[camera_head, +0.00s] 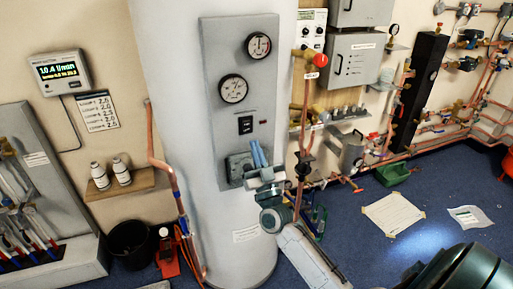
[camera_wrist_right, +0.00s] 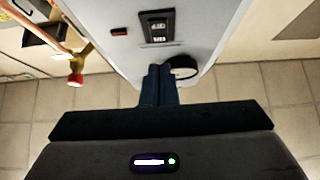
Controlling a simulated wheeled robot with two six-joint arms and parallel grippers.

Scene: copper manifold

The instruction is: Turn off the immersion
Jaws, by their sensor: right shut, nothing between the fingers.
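A tall white cylinder (camera_head: 170,90) carries a grey panel (camera_head: 214,60) with two round gauges. Below the gauges is a black switch (camera_head: 245,124), which also shows in the wrist view (camera_wrist_right: 157,25). A small red piece (camera_wrist_right: 119,32) sits beside it in the wrist view. Lower on the panel is a grey box (camera_head: 234,166), partly hidden by my right gripper (camera_head: 256,150). My right gripper's blue fingers (camera_wrist_right: 158,72) are together and empty, just below the switch. I cannot tell whether they touch the panel. My left gripper is not in view.
Copper pipe (camera_head: 159,165) runs down the cylinder's left side. At right are a red-capped valve (camera_head: 319,60), pipework and a grey box (camera_head: 350,62). A wooden shelf (camera_head: 130,186) holds two white bottles.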

